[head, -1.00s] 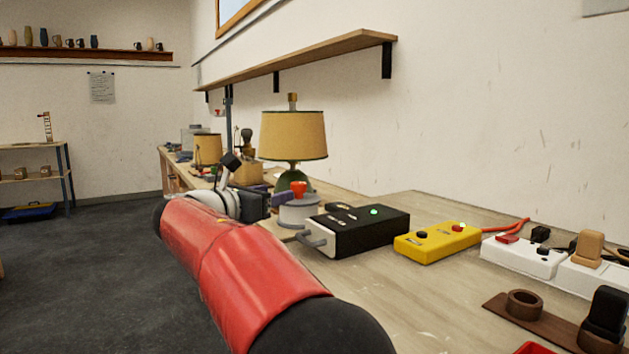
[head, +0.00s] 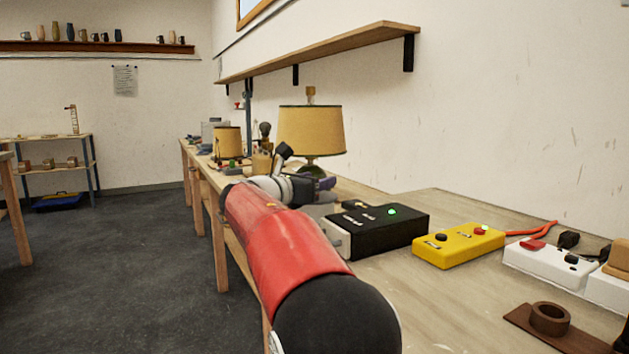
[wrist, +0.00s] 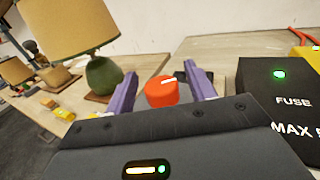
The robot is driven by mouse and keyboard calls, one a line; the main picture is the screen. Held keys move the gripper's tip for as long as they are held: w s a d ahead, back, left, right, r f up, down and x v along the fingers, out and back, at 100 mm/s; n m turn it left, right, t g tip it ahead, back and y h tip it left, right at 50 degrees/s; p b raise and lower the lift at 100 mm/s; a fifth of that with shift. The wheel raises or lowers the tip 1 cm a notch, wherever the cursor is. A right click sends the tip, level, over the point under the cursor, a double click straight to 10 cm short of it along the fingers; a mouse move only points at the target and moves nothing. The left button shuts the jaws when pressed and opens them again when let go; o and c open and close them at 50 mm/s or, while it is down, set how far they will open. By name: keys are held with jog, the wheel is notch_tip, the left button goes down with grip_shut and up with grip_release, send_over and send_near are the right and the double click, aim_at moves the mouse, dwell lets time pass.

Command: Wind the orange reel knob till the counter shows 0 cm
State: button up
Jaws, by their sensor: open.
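The orange reel knob (wrist: 162,90) shows in the wrist view on top of a grey reel (wrist: 142,101). A pale mark runs across the knob's top. My gripper (wrist: 165,82) is open, with one purple finger on each side of the knob. I cannot tell whether the fingers touch it. In the head view my gripper (head: 318,184) is beside the black box, and the arm hides the knob and most of the reel. No cm counter can be read in either view.
A black fuse box (head: 376,232) with a green light stands right of my gripper. A yellow box (head: 458,246) and a white power strip (head: 548,264) lie further right. A lamp with a tan shade (head: 311,130) stands behind the gripper. A shelf (head: 330,50) hangs above.

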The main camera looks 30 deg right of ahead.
jog(key=c, duration=1)
jog(key=shift+o, duration=0.2)
jog(key=shift+t, duration=0.3)
jog(key=n+t+y+b, duration=0.2)
jog(key=n+t, duration=0.1)
jog(key=shift+s+f+t+y, duration=0.15)
jog(key=shift+t+y, duration=0.15)
jog(key=shift+y, duration=0.1)
jog(key=n+t+y+b, duration=0.1)
jog(key=n+t+y, duration=0.1)
jog(key=y, duration=0.1)
jog(key=shift+d+n+t+b, duration=0.1)
jog(key=shift+n+t+b, duration=0.2)
jog(key=shift+n+t, duration=0.1)
jog(key=shift+n+t+y+b, duration=0.45)
jog(key=shift+n+t+y, duration=0.45)
jog(key=shift+n+y, duration=0.65)
jog(key=shift+r+n+t+y+b, duration=0.1)
jog(key=shift+n+t+y+b, duration=0.35)
jog(key=shift+y, duration=0.75)
jog(key=shift+r+n+t+y, duration=0.15)
jog(key=shift+n+y, duration=0.55)
jog(key=shift+y, duration=0.45)
